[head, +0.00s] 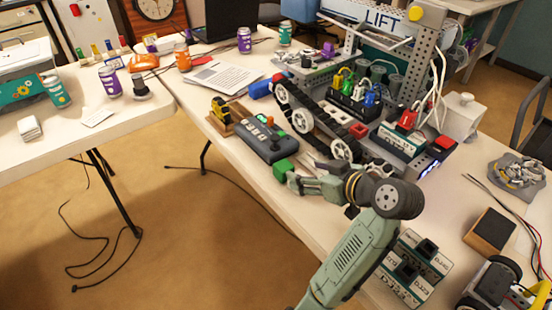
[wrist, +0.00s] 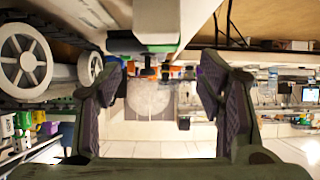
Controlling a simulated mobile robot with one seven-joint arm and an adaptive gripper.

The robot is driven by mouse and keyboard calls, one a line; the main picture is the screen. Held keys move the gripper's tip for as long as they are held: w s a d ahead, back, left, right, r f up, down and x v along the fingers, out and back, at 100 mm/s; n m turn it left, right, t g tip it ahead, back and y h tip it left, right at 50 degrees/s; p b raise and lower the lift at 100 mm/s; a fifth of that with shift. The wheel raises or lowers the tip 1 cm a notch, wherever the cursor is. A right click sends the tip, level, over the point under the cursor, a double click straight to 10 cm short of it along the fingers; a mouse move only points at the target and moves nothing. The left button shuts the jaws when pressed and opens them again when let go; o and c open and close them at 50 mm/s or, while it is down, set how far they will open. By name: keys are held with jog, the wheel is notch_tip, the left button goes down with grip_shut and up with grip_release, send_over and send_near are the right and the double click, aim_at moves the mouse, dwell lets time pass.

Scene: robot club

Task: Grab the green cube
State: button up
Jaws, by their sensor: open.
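The green cube (head: 285,170) is on the white table, at the near right end of a dark grey handheld controller (head: 264,140). My gripper (head: 299,181) is low beside the cube, just to its lower right in the head view. In the wrist view my gripper (wrist: 164,88) has its two dark fingers wide apart, with nothing held between them. A green strip shows beyond the fingers there, near the top; I cannot tell if it is the cube. My gripper partly covers the cube's near side in the head view.
A tracked robot (head: 320,122) with white wheels stands close behind the cube. A yellow tape measure (head: 220,108) is past the controller. Grey boxes (head: 412,268) are right of my arm. The table's front edge is near the cube, with open floor beyond.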

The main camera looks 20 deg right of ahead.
aim_at(285, 167)
jog(key=x, duration=0.5)
jog(key=shift+a+p, duration=0.1)
jog(key=shift+p, duration=0.3)
jog(key=p+x, duration=0.1)
jog(key=x, duration=0.3)
jog(key=shift+w+a+p, duration=0.15)
jog(key=shift+a+p, duration=0.1)
jog(key=shift+p, duration=0.15)
jog(key=shift+w+f, duration=0.3)
jog(key=shift+w, duration=0.1)
jog(key=c, duration=1.2)
jog(key=shift+c, duration=0.2)
